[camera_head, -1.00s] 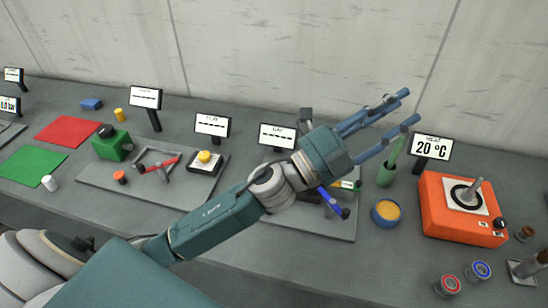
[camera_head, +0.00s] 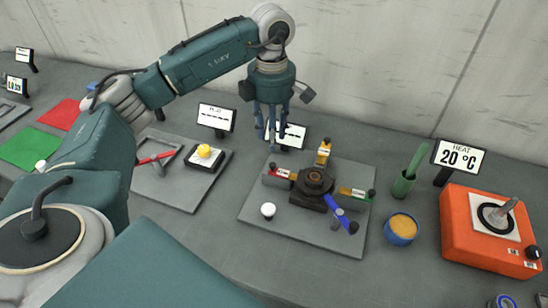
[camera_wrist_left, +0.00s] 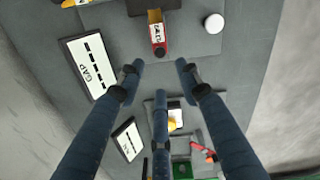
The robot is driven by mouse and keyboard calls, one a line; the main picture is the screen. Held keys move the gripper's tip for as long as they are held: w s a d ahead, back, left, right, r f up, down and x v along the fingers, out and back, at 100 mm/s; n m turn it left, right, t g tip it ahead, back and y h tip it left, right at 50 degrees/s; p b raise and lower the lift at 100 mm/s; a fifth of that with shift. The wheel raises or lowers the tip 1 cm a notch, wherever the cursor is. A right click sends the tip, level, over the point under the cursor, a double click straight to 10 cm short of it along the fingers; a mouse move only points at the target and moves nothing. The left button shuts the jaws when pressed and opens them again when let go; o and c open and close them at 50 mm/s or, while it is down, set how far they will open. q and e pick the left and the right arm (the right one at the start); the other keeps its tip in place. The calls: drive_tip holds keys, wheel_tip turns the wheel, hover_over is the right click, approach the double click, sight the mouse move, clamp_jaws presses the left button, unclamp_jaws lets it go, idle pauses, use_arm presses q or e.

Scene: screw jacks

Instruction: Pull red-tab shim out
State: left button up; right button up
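The red-tab shim (camera_head: 281,172) sits at the left side of the dark round jack (camera_head: 314,183) on a grey plate (camera_head: 262,232). Its red end, with a dark knob, also shows in the left wrist view (camera_wrist_left: 158,42), near the top centre. My left gripper (camera_head: 272,136) points down, above and behind the shim, in front of the GAP display. In the left wrist view its fingers (camera_wrist_left: 158,82) are spread with nothing between them, and the shim lies just beyond them. My right gripper is not in view.
A white knob (camera_head: 268,210) stands at the plate's front left. The GAP display (camera_wrist_left: 88,66) is close to the fingers. An orange heater (camera_head: 480,232) stands right.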

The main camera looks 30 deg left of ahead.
sight(273, 164)
use_arm(q)
wheel_tip(273, 164, down, 9)
drive_tip(key=p, duration=0.2)
drive_tip(key=shift+r+p, duration=0.2)
drive_tip(key=shift+p, duration=0.1)
drive_tip(key=shift+d+f, duration=0.1)
drive_tip(key=shift+f, duration=0.35)
drive_tip(key=shift+c, duration=0.3)
